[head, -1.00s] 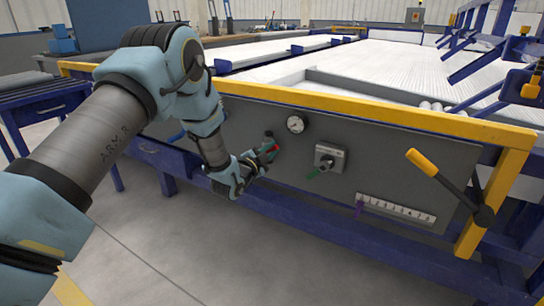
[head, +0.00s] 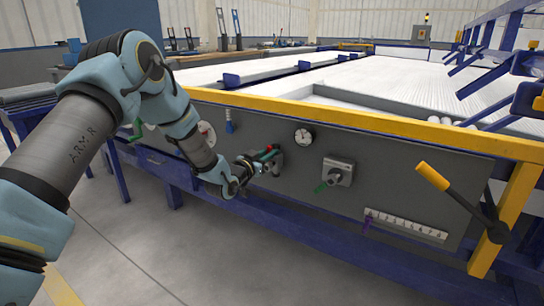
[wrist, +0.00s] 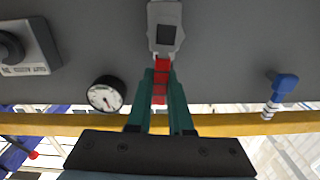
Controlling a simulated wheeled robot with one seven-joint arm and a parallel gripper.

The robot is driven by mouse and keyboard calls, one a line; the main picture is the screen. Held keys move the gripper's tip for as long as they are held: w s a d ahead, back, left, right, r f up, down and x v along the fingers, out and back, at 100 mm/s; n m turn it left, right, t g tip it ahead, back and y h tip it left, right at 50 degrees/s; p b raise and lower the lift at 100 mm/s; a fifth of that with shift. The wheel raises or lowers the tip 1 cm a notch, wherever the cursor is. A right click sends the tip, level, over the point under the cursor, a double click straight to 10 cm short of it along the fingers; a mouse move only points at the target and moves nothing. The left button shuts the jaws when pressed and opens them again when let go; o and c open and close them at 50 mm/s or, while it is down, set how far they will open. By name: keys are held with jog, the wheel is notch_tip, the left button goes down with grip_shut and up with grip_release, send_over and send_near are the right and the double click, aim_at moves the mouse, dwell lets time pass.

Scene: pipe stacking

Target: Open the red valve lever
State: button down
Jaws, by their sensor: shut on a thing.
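The red valve lever (wrist: 161,80) shows in the wrist view between the two green fingers of my gripper (wrist: 161,92). My gripper is shut on it. The lever runs straight out from a grey valve body (wrist: 165,28) on the dark panel. In the head view my gripper (head: 262,156) is at the panel, left of a round gauge.
A blue handle (wrist: 284,88) shows in the wrist view. A yellow rail (head: 380,124) tops the panel.

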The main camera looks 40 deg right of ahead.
jog(key=shift+w+a+f+n, duration=0.1)
jog(key=shift+w+n, duration=0.2)
jog(key=shift+n, duration=0.3)
jog(key=c, duration=0.8)
grip_release()
jog(key=v, duration=1)
jog(key=shift+a+p, duration=0.3)
jog(key=shift+a, duration=0.1)
